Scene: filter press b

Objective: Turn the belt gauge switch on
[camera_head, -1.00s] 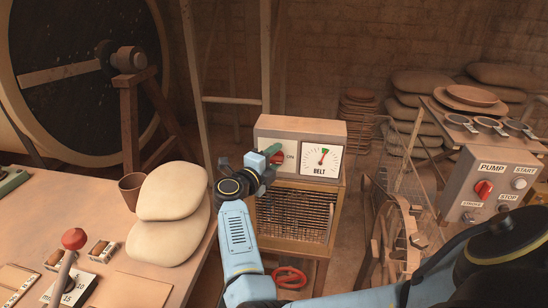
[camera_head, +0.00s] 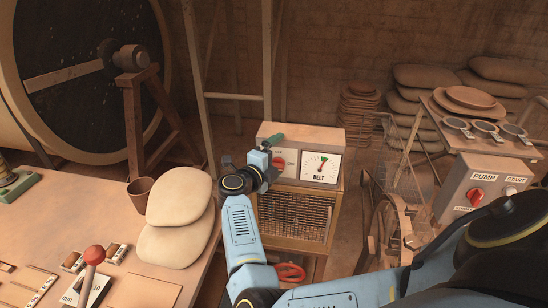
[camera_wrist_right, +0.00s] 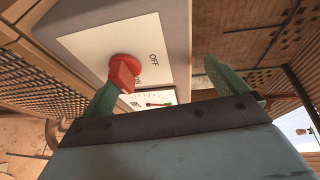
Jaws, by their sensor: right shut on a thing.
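The belt gauge box (camera_head: 312,140) is a pale housing on a wooden stand, with a red switch knob (camera_head: 279,161) marked OFF and ON and a white BELT dial (camera_head: 320,167). The dial's needle points up into a green zone. My right gripper (camera_head: 271,151) is at the box's left front. In the right wrist view, one green finger is at the red knob (camera_wrist_right: 124,72); the other (camera_wrist_right: 216,75) is beyond the panel's edge. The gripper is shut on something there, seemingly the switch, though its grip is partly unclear. The knob's exact angle is unclear. My left gripper is out of view.
A table (camera_head: 95,203) at left bears stacked pale sacks (camera_head: 175,225), a brown cup (camera_head: 140,194) and a red-knobbed lever (camera_head: 93,257). A pump control box (camera_head: 478,188) stands at right. A red handwheel (camera_head: 290,272) is below the gauge stand.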

